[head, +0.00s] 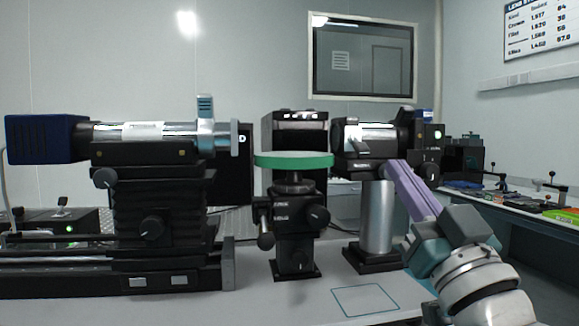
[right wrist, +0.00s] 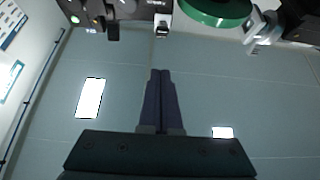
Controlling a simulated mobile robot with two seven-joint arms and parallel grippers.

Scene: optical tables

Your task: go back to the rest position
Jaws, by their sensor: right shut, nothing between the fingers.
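My right gripper (head: 391,168) comes in from the lower right in the head view, its purple fingers pointing up and away. Its tips overlap the lower part of the black and silver instrument (head: 372,134) on the silver post (head: 377,215); I cannot tell whether they touch it. In the right wrist view the fingers (right wrist: 160,74) lie together with nothing between them. My left gripper is in neither view.
A green-rimmed disc (head: 293,160) stands on a black mount left of the gripper. A long blue-ended instrument (head: 45,138) is at the left. An outlined square (head: 363,300) marks bare table at the front. A side bench (head: 520,212) holds small parts.

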